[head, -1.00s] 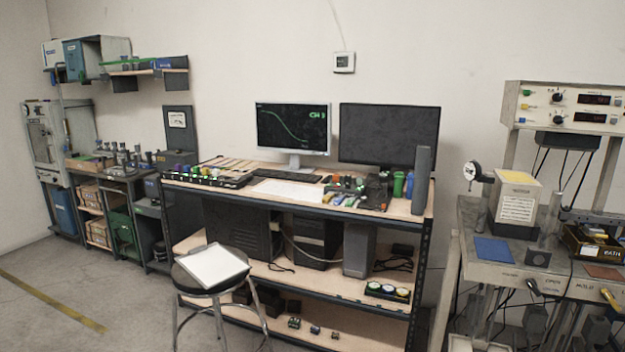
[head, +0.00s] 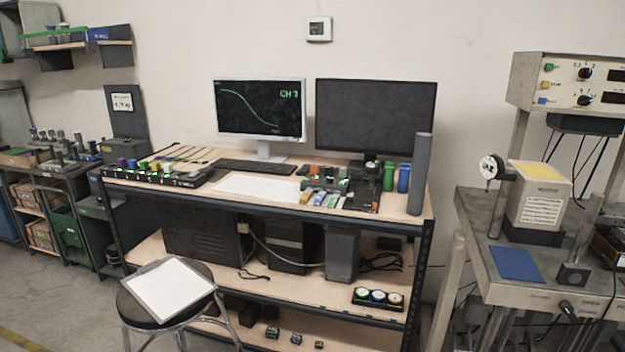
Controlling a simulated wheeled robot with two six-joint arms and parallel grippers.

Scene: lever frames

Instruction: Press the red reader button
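A black device (head: 361,205) with small green lights and several coloured pieces beside it sits on the right half of the wooden desk (head: 408,208). I cannot tell for certain whether it is the reader, and no red button can be picked out there at this size. Neither of my grippers is in view.
Two monitors (head: 260,107) (head: 375,117) stand at the back of the desk, with a keyboard (head: 250,167) in front. A grey cylinder (head: 420,172) stands at the right end. A stool (head: 150,318) bearing a clipboard (head: 171,287) stands at front left. A metal bench (head: 490,262) is at right.

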